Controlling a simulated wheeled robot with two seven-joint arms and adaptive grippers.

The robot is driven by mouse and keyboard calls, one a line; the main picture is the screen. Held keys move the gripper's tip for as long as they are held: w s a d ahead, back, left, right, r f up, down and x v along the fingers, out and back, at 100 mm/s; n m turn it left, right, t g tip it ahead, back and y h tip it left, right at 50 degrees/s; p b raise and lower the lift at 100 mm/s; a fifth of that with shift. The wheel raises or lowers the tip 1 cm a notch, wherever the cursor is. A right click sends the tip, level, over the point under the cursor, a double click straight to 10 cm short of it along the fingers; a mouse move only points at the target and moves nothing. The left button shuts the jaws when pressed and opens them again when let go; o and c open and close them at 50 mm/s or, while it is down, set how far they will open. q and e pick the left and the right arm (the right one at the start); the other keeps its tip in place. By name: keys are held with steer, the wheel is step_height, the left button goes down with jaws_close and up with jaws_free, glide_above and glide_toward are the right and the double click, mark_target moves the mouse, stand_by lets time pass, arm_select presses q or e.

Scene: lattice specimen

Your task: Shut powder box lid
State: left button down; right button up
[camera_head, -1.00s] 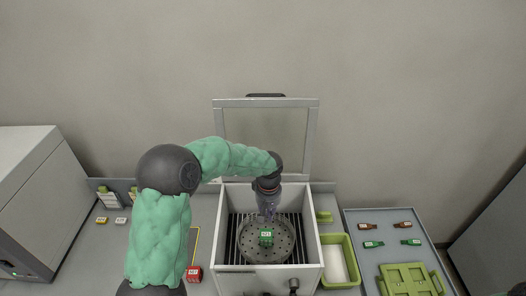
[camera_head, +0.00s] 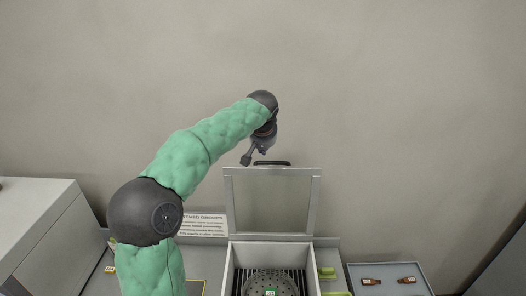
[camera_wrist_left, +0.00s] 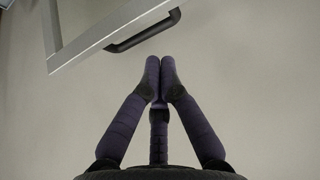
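The powder box (camera_head: 231,268) stands open at the bottom of the head view. Its lid (camera_head: 229,205), a grey frame with a clear pane, stands upright at the back of the box. A dark handle (camera_head: 272,163) runs along the lid's top edge; it also shows in the left wrist view (camera_wrist_left: 142,37). My left gripper (camera_head: 246,160) is above and slightly left of the handle in the head view, apart from it. In the left wrist view its fingertips (camera_wrist_left: 160,66) are together with nothing between them. My right gripper is not in view.
A round perforated plate (camera_head: 255,284) with a green labelled cube (camera_head: 270,293) is inside the box. A tray (camera_head: 410,273) with small brown bottles (camera_head: 371,282) is at the right. A grey cabinet (camera_head: 40,230) stands at the left. A printed sign (camera_head: 203,225) is behind my arm.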

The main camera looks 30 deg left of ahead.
mark_target(263, 164)
arm_select(q)
steer(key=p+x, duration=0.2)
steer(key=x, duration=0.5)
steer(key=shift+w+f, duration=0.1)
steer(key=shift+f, duration=0.6)
steer(key=shift+w+a+f, duration=0.1)
steer(key=shift+w+a, duration=0.05)
steer(key=shift+w, duration=0.05)
steer(key=shift+s, duration=0.1)
